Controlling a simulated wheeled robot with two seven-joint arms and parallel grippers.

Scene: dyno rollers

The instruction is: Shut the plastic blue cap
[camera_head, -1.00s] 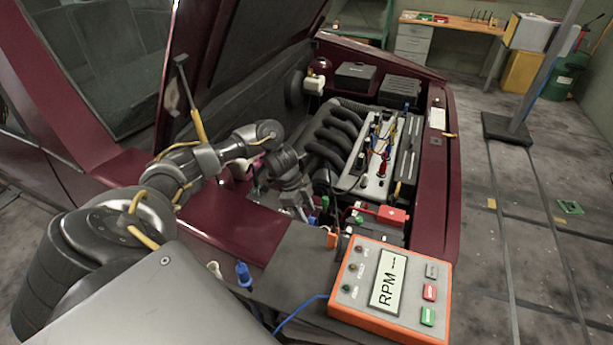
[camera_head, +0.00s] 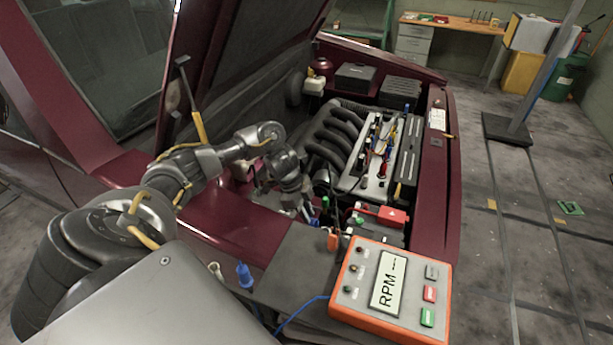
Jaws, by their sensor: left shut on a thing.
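My left gripper (camera_head: 303,212) reaches down into the engine bay, at the near side left of the battery. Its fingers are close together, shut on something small. A small bit of blue, which looks like the plastic blue cap (camera_head: 311,213), shows right at the fingertips. The fingers and wrist cover most of it, so I cannot tell whether the cap is shut or how it is tilted. My right gripper is not in view.
The orange RPM meter (camera_head: 392,290) stands at the front on a dark surface, with a blue clamp (camera_head: 245,275) left of it. The battery with a red terminal cover (camera_head: 392,216) is right of the gripper. The engine (camera_head: 365,165) lies behind. The raised hood (camera_head: 240,60) hangs over the left.

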